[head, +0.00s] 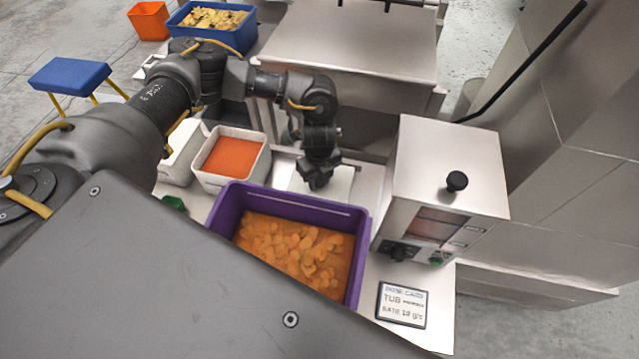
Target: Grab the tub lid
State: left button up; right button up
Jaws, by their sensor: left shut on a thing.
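The tub lid (341,185) looks like a flat white square panel, lying just behind the purple crate. My left gripper (316,184) reaches down over it from above and is shut on it; the fingers hide the exact grip. I cannot tell whether the lid is resting on the worktop or slightly raised. A white tub (208,182) with orange contents stands open to the left of the gripper. My right gripper is not in view.
The purple crate (228,207) of orange pieces sits close in front of the gripper. A boxy metal machine (440,160) with a black knob stands to the right. A printed card (402,305) lies at the front right. A blue crate (249,37) stands farther back.

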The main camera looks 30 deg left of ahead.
aim_at(319, 179)
pick_arm(q)
notch_tip(319, 179, up, 16)
jog(key=b, duration=0.1)
